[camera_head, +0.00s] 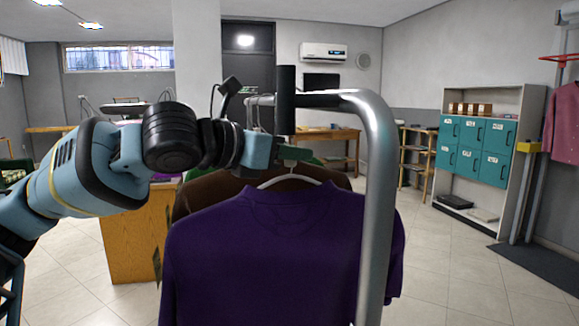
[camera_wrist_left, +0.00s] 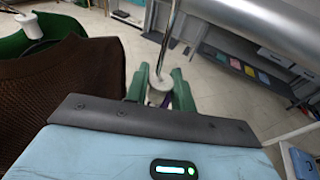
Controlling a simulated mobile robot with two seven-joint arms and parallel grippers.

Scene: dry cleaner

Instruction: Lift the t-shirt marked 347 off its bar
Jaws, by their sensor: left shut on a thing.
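A purple t-shirt (camera_head: 285,250) hangs upright on a white hanger (camera_head: 290,179) at the near end of the rack. No number is readable on it, so I cannot tell whether it is the one marked 347. My left gripper (camera_head: 296,153), with green fingers, is shut on the hanger's neck just below the hook. The left wrist view shows the white hanger neck (camera_wrist_left: 160,86) between the fingers (camera_wrist_left: 160,95), with the metal hook rising toward the bar. Whether the hook touches the bar is unclear. My right gripper is out of view.
A brown garment (camera_head: 205,192) hangs close behind, also in the wrist view (camera_wrist_left: 65,85). Open floor lies right, before teal lockers (camera_head: 476,148).

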